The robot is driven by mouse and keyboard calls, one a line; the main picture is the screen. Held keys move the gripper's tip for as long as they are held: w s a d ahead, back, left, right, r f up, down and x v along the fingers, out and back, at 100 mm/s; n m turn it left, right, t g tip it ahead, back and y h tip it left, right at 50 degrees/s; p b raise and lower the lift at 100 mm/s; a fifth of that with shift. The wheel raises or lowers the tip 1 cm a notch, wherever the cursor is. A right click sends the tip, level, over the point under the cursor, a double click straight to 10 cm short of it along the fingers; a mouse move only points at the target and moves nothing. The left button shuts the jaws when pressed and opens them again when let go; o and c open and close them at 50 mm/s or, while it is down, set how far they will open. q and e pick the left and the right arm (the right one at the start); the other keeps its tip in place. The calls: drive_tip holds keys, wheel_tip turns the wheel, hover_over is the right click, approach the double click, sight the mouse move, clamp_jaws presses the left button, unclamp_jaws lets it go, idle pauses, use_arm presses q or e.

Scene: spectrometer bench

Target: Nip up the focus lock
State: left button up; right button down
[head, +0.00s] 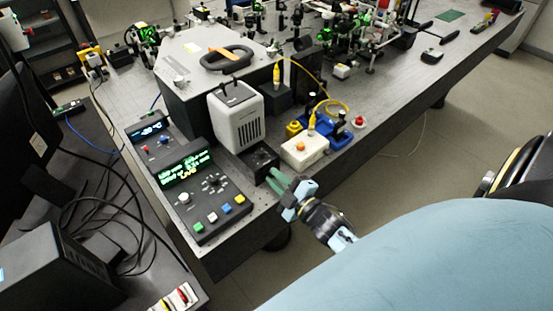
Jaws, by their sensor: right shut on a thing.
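My right gripper (277,181) has green fingers and is at the near edge of the bench, at the front right corner of a small black box (262,160). The fingers are shut on a small part at that box, which I take to be the focus lock. The fingers hide the part, so its shape and how far it is turned cannot be seen. The black box stands in front of a white vented unit (238,122). My left gripper is not in view.
A control box with a green display (185,172) and buttons stands left of the gripper. Optics crowd the bench's (390,108) back. Open floor lies right of the near edge.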

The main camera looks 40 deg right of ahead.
drive_tip(key=shift+m+p, duration=0.3)
drive_tip(key=shift+m, duration=0.6)
drive_tip(key=c, duration=1.4)
unclamp_jaws()
drive_tip(key=shift+s, duration=0.15)
drive_tip(key=s, duration=0.8)
drive_tip(key=s+d, duration=0.1)
drive_tip(key=s, duration=0.4)
drive_tip(key=shift+b, duration=0.4)
